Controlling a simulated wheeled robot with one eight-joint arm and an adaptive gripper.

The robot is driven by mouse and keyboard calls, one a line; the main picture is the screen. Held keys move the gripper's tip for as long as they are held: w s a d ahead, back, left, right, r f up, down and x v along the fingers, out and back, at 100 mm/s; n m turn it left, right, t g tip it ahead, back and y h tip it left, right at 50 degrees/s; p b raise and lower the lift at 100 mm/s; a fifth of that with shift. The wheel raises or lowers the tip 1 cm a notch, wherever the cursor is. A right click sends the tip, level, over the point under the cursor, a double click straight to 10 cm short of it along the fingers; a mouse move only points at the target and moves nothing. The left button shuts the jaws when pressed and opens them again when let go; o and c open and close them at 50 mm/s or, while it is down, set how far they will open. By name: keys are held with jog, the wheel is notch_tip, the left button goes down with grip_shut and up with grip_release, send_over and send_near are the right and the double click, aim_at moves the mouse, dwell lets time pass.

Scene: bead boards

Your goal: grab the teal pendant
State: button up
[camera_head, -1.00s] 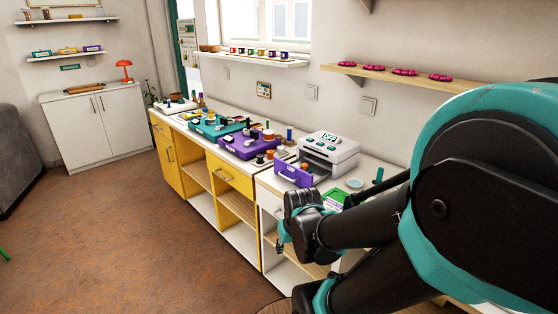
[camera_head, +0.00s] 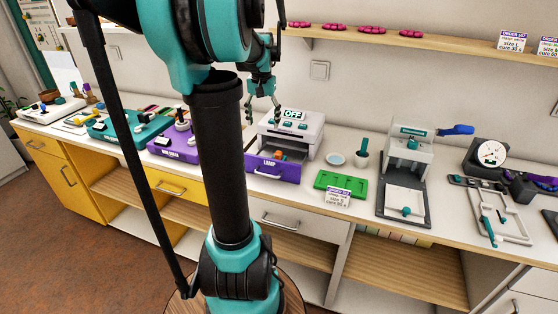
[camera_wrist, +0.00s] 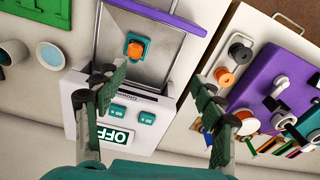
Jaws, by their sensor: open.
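A small teal piece with an orange top (camera_wrist: 135,47) lies in the open drawer of the lamp box; I take it for the teal pendant, though the orange part covers much of it. In the head view it shows as a small orange spot (camera_head: 281,155) in the drawer. My gripper (camera_wrist: 155,88) is open and empty, fingers apart above the lamp box (camera_wrist: 115,118). In the head view my gripper (camera_head: 263,114) hangs over the box's left side. In the wrist view the piece lies beyond the fingertips, not between them.
The purple drawer front (camera_head: 272,168) sticks out toward the counter edge. A purple bead board (camera_head: 176,145) stands left of the box. A green board (camera_head: 340,185), a dish (camera_head: 336,158) and a press (camera_head: 405,170) stand right. A shelf (camera_head: 450,55) runs above.

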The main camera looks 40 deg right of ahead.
jog(key=r+m, duration=0.2)
send_over(279, 153)
jog(key=w, duration=0.2)
jog(key=f, duration=1.2)
jog(key=shift+s+d, duration=0.35)
jog(key=shift+s+a+f, duration=0.1)
jog(key=shift+f, duration=1.25)
jog(key=shift+s+f, duration=0.1)
jog(key=shift+f, duration=1.2)
jog(key=c, duration=1.2)
jog(key=shift+r, duration=0.1)
